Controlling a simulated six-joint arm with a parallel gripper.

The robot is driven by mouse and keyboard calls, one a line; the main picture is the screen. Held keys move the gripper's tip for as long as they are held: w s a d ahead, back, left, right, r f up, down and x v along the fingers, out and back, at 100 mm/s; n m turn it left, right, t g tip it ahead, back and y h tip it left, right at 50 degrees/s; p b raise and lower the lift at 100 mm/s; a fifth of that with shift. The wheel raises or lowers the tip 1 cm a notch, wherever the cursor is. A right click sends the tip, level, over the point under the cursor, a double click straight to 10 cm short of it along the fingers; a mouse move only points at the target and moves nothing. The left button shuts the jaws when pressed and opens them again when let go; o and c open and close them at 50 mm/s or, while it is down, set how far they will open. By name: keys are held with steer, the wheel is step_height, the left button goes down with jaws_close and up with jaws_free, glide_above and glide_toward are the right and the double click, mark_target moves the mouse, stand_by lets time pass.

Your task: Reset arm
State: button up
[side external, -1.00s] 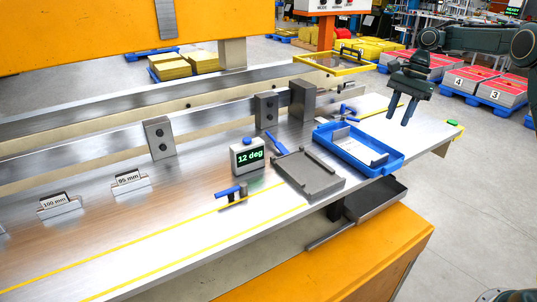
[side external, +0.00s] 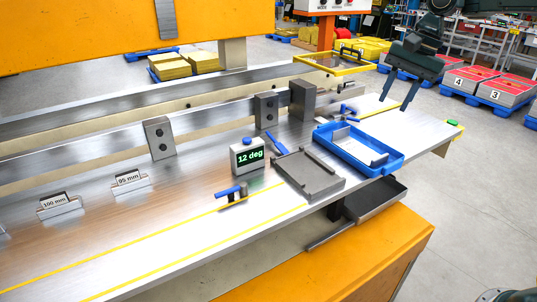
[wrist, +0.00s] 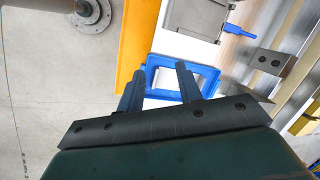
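My gripper (side external: 393,104) hangs in the air above the right end of the steel table, up and to the right of the blue tray (side external: 390,168) in the side view. Its two fingers stand apart with nothing between them. In the wrist view the gripper (wrist: 159,70) is also open and empty, its fingers overlapping the view of the blue tray (wrist: 206,75). A light metal piece shows inside the tray.
A grey fixture plate (side external: 315,181) and a display reading "12 deg" (side external: 249,156) stand left of the tray. A yellow-rimmed frame (side external: 335,62) sits behind. Steel blocks (side external: 303,98) stand along the back rail. A metal chute (side external: 372,200) hangs below the front edge.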

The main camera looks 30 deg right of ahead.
steer(key=s+a+r+n+t+h, duration=0.1)
steer(key=s+a+n, duration=0.25)
steer(key=s, duration=0.25)
steer(key=s+a+r+n+t, duration=0.1)
steer(key=s+a+r+n, duration=0.15)
steer(key=s+a, duration=0.35)
steer(key=s+d+f+n+t+h, duration=0.1)
steer(key=s+f+n, duration=0.5)
steer(key=s, duration=0.6)
steer(key=shift+s+d+t, duration=0.15)
steer(key=shift+s+t, duration=0.05)
steer(key=shift+t, duration=0.2)
steer(key=shift+f, duration=0.1)
